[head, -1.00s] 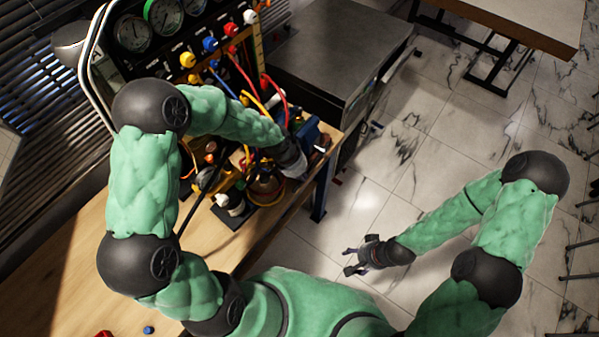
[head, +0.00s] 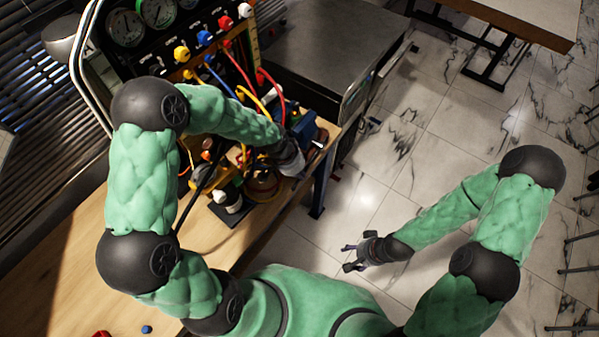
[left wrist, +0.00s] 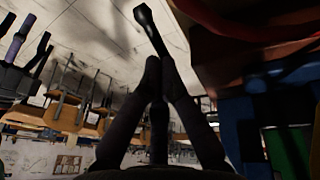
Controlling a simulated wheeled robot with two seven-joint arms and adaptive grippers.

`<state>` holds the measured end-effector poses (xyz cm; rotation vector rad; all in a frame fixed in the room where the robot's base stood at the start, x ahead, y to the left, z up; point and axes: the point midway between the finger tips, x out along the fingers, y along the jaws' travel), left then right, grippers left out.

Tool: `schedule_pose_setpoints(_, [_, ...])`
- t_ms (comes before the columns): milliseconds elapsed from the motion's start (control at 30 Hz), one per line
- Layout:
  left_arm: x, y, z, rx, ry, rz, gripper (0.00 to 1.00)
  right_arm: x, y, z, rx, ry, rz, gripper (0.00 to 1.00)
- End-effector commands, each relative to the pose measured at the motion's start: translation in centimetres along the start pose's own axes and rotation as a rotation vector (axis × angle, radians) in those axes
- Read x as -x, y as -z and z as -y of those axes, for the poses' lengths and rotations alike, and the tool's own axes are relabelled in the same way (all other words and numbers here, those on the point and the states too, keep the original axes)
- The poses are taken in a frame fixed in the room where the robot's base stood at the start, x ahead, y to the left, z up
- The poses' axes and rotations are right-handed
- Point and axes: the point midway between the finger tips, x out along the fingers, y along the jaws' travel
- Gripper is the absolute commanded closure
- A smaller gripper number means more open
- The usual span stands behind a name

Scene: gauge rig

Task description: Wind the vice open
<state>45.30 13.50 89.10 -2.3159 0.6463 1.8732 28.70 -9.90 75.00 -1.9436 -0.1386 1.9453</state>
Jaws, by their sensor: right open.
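The blue vice (head: 305,129) sits at the right front corner of the wooden bench, partly hidden by my left arm. My left gripper (head: 298,166) is at the vice's near side, its fingertips hard to make out in the head view. In the left wrist view, its dark fingers (left wrist: 157,68) come together on the vice's dark handle bar (left wrist: 148,27), whose knobbed end sticks out beyond the fingertips. Blue vice parts (left wrist: 240,130) show to the right there. My right gripper (head: 350,257) is open and empty above the floor, away from the bench.
A gauge panel (head: 160,48) with coloured knobs stands behind the vice, and red, yellow and blue hoses (head: 240,78) hang close to my left forearm. A grey cabinet (head: 322,45) stands beyond the bench (head: 90,285). The floor at right is clear around my right arm.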

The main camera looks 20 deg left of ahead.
Motion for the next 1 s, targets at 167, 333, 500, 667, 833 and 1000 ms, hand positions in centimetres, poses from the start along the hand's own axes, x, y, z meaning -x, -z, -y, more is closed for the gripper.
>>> schedule_pose_setpoints(167, [-1.8, -0.3, 0.3, 0.001, -0.001, 0.002, 1.0, -1.2, 0.0, -0.4, 0.0, 0.0, 0.0, 0.37])
schedule_pose_setpoints(333, [-3.4, -0.3, 0.6, 0.001, -0.001, 0.003, 1.0, -2.1, 0.1, -0.8, 0.0, 0.0, 0.0, 0.37])
schedule_pose_setpoints(500, [-4.7, 0.0, 0.9, 0.0, -0.001, 0.002, 1.0, -2.9, 0.1, -1.0, 0.0, 0.0, 0.0, 0.37])
schedule_pose_setpoints(667, [-5.5, 0.3, 1.1, 0.0, -0.001, 0.002, 1.0, -3.4, 0.1, -1.2, 0.0, 0.0, 0.0, 0.37])
schedule_pose_setpoints(833, [-6.0, 0.6, 1.2, 0.0, 0.0, 0.001, 1.0, -3.6, 0.1, -1.3, 0.0, 0.0, 0.0, 0.37])
schedule_pose_setpoints(1000, [-6.2, 0.7, 1.2, 0.0, 0.0, 0.001, 1.0, -3.7, 0.1, -1.3, 0.0, 0.0, 0.0, 0.37])
